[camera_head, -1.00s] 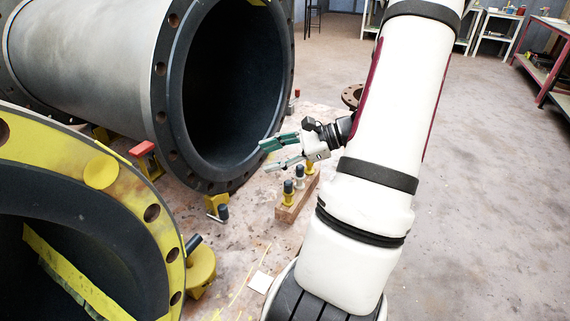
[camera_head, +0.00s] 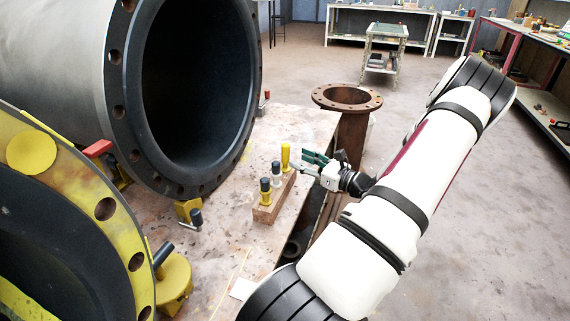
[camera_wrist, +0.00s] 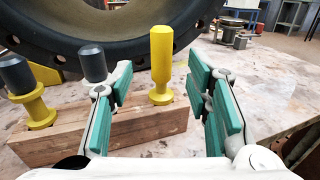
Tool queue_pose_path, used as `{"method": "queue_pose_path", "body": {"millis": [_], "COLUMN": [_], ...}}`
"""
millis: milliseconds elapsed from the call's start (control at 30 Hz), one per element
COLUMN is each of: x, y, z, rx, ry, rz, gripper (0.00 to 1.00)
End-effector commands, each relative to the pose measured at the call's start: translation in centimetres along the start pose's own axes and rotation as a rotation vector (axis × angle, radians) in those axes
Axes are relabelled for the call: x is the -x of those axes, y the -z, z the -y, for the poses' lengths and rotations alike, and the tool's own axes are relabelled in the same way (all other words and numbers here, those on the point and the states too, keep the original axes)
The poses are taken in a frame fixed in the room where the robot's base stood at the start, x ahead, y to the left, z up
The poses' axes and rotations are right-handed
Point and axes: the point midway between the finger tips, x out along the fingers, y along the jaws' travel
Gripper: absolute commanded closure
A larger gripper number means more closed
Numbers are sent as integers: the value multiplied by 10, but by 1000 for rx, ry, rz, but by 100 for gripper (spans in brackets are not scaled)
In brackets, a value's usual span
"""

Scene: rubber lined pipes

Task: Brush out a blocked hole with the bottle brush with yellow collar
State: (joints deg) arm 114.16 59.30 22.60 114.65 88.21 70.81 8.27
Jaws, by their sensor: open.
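A wooden block (camera_head: 266,213) holds three upright tools. The left one has a dark cylindrical top and a yellow collar (camera_head: 265,197); it also shows in the wrist view (camera_wrist: 36,108). The middle one has a dark top (camera_head: 276,167) and a pale collar. The right one is a plain yellow post (camera_head: 286,157). My gripper (camera_head: 308,165) is open and empty, just right of the block in the head view. In the wrist view the yellow post (camera_wrist: 161,62) stands between the open fingers; contact cannot be told. The dark pipe flange (camera_head: 119,112) has bolt holes; which is blocked cannot be told.
The block stands on a worn table (camera_head: 222,245). A yellow flange (camera_head: 75,190) with a round yellow disc (camera_head: 30,153) is at left. A rusty flanged pipe (camera_head: 350,135) stands behind my gripper. Free floor lies at right.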

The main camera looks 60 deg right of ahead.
Motion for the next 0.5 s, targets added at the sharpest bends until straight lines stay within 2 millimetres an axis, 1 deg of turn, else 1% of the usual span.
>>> {"method": "queue_pose_path", "body": {"millis": [33,100,267,367,500], "x": [-7,-12,-19,-27,-47], "y": [1,1,1,2,6], "z": [0,0,0,0,2], "rx": [0,0,1,1,1], "ry": [-1,0,-1,-2,-2], "rz": [1,-1,0,0,1], "gripper": [55,55,55,55,55]}}
